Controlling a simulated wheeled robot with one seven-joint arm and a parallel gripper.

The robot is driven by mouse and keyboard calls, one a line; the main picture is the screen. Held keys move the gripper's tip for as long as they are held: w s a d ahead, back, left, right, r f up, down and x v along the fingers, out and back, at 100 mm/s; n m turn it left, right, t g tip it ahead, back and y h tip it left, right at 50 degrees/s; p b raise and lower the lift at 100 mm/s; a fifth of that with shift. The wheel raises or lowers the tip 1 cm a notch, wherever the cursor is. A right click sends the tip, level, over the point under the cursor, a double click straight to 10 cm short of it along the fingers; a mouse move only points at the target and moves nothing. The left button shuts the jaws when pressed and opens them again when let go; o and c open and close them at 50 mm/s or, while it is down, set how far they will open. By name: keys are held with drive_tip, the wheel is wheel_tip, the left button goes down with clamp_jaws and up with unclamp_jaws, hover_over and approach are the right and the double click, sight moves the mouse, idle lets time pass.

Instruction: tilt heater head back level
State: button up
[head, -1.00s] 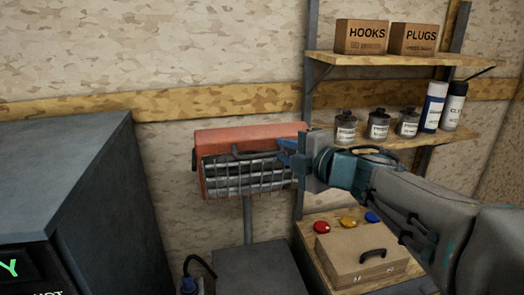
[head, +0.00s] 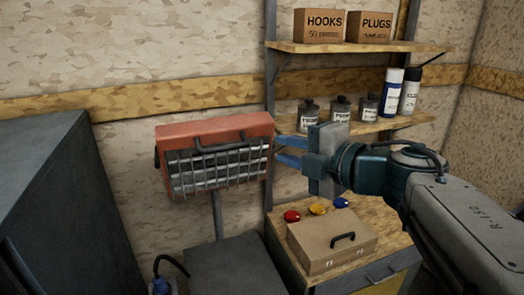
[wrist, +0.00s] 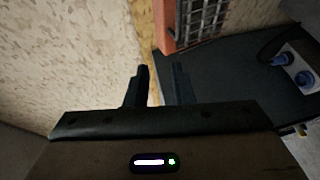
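The heater head (head: 214,128) is an orange housing with a wire grille on its front and a dark bar handle (head: 222,147) across the upper grille. It sits on a grey post (head: 218,215), left of centre in the head view. The grille faces the room; its exact tilt is hard to judge. My gripper (head: 278,151) is just right of the heater head, blue fingers pointing left, parted and empty. In the wrist view the fingertips (wrist: 160,68) are apart with nothing between them, and part of the orange housing (wrist: 167,25) shows beyond them.
A dark cabinet (head: 45,200) stands at the left. A wall shelf (head: 350,47) holds boxes, jars and spray cans behind my arm. Below it, a wooden bench (head: 375,265) carries a case (head: 325,245) and red, yellow and blue buttons.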

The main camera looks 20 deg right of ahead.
drive_tip(key=shift+v, duration=1.5)
